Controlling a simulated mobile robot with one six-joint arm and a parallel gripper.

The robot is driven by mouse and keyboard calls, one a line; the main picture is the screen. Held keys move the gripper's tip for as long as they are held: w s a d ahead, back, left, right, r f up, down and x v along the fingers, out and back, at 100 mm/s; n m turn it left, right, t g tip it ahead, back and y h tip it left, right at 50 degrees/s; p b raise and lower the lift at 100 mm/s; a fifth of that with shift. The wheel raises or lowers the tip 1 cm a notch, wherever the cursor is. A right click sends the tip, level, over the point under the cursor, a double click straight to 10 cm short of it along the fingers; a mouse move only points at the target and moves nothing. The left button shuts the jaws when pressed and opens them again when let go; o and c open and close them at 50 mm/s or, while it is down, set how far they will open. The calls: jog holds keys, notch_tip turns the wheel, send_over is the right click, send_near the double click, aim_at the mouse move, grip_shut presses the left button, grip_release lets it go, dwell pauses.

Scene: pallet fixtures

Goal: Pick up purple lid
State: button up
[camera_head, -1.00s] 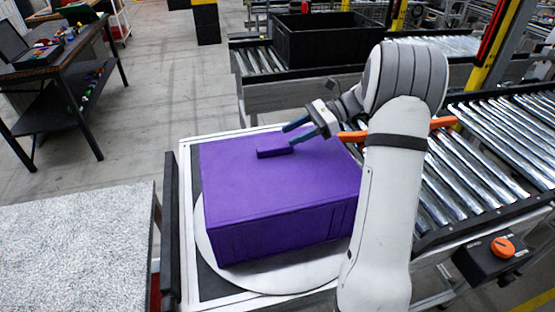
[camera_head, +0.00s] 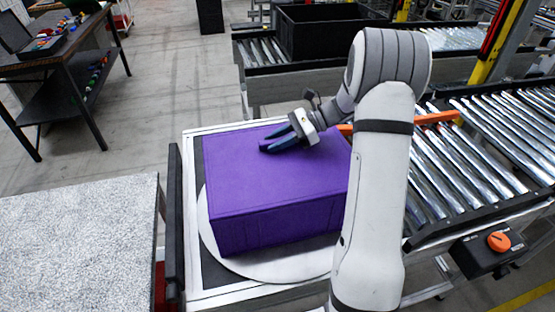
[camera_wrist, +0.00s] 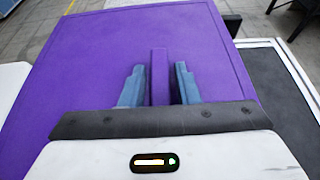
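The purple lid (camera_head: 245,185) lies flat on top of a purple box (camera_head: 285,230), which stands on a round plate on a white-framed table. A raised purple handle bar (camera_wrist: 159,75) sticks up from the lid. My gripper (camera_head: 268,147) is at the lid's far side, over the handle. In the wrist view my gripper (camera_wrist: 159,82) has its two blue fingers apart, one on each side of the handle, with a small gap on both sides. The lid fills most of the wrist view.
A roller conveyor (camera_head: 485,150) with an orange bar (camera_head: 436,117) runs at the right. A black crate (camera_head: 330,36) sits on a conveyor behind. A speckled grey table top (camera_head: 75,245) is at the left front. A dark workbench (camera_head: 60,70) stands back left.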

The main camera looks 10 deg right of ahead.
grip_shut()
jog(key=shift+r, duration=0.1)
